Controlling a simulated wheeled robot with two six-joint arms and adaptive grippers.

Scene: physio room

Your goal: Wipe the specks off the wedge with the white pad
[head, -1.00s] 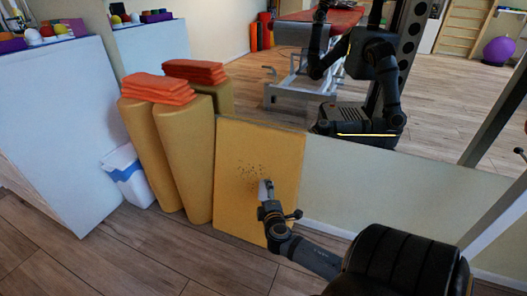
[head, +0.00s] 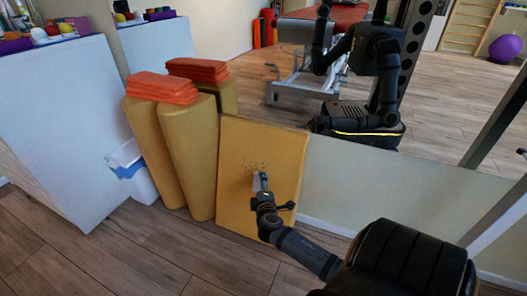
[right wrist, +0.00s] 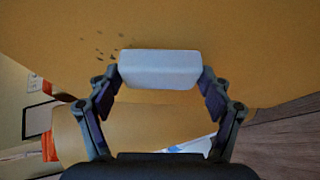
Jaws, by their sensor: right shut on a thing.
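The wedge (head: 285,158) is a yellow-orange slab leaning against the wall below the mirror. Dark specks (head: 251,165) show on its upper middle face; in the right wrist view several specks (right wrist: 99,54) lie just left of the pad. My right gripper (head: 260,190) is shut on the white pad (right wrist: 160,69), gripping it by its two ends in front of the wedge face. The pad also shows edge-on in the head view (head: 259,181). I cannot tell whether it touches the face. My left gripper is not in view.
Two tan bolsters (head: 190,160) with folded orange towels (head: 161,87) on top stand left of the wedge. Wooden floor (head: 120,255) is clear in front.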

